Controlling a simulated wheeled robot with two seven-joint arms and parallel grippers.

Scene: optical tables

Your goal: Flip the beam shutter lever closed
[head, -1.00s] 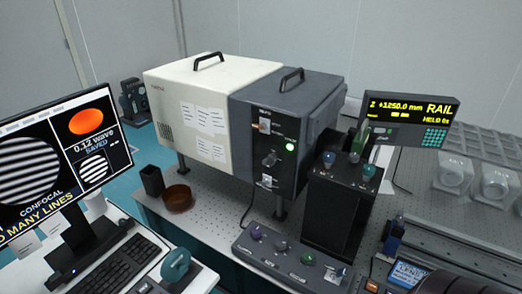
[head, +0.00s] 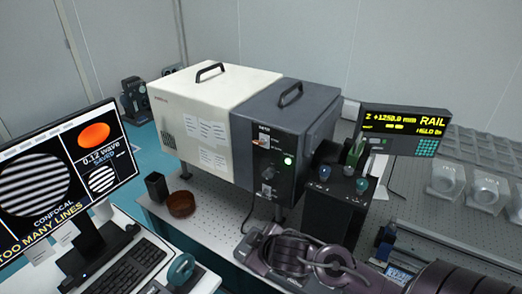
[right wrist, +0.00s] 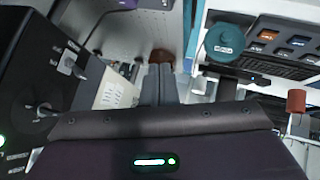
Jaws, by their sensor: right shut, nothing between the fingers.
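The dark grey instrument housing (head: 290,115) has a black front panel with a lit green lamp (head: 288,161). The panel has an upper switch on a pale plate (head: 264,141), a middle knob (head: 268,172) and a lower small lever on a pale plate (head: 267,190). The labels are too small to tell which is the beam shutter lever. In the right wrist view, the knob (right wrist: 42,110) and the lower lever (right wrist: 68,63) stand at the left. My right gripper (right wrist: 158,75) is shut and empty, to the right of them and apart from the panel. My left gripper is not in view.
A monitor (head: 65,170) and keyboard (head: 130,275) are at the left. A rail readout (head: 405,130) is at the right.

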